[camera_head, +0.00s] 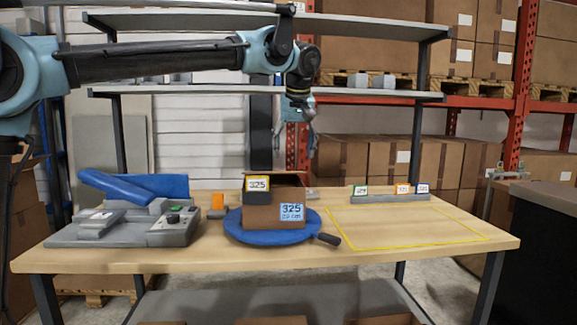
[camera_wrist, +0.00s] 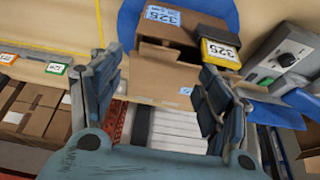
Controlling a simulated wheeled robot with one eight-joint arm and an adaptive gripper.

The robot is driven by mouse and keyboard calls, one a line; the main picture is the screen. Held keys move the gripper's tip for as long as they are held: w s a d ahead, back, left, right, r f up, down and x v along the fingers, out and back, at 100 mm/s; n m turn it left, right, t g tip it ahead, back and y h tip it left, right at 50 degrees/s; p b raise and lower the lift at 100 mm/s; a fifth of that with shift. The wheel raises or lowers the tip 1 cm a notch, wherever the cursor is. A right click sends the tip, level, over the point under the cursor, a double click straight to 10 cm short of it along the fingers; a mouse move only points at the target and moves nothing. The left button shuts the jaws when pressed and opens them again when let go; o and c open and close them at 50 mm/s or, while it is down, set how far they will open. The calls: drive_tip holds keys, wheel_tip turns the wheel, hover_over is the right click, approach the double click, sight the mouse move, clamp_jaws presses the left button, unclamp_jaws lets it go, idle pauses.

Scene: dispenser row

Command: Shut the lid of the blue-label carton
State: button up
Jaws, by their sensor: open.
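The blue-label carton (camera_head: 262,214) is brown and stands on a round blue plate (camera_head: 240,236) at the middle of the table. Its blue label faces front. A brown panel, apparently its lid (camera_head: 278,180), rises at the top rear; its exact angle is unclear. In the wrist view the carton (camera_wrist: 185,31) is at the top centre, with a dark gap along its edge. A dark block with a yellow-framed 325 label (camera_head: 257,184) sits at the carton's upper left. My gripper (camera_head: 298,148) is open and empty, above and apparently behind the carton, apart from it.
A grey device with a control box (camera_head: 174,227) and a blue folded part (camera_head: 135,185) stands left. A row of small labelled tags (camera_head: 390,197) lies at the back right. The yellow-outlined area (camera_head: 405,224) is clear. A shelf (camera_head: 270,92) spans behind.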

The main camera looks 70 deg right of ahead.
drive_tip(key=shift+x, duration=3.2)
drive_tip(key=shift+c, duration=0.6)
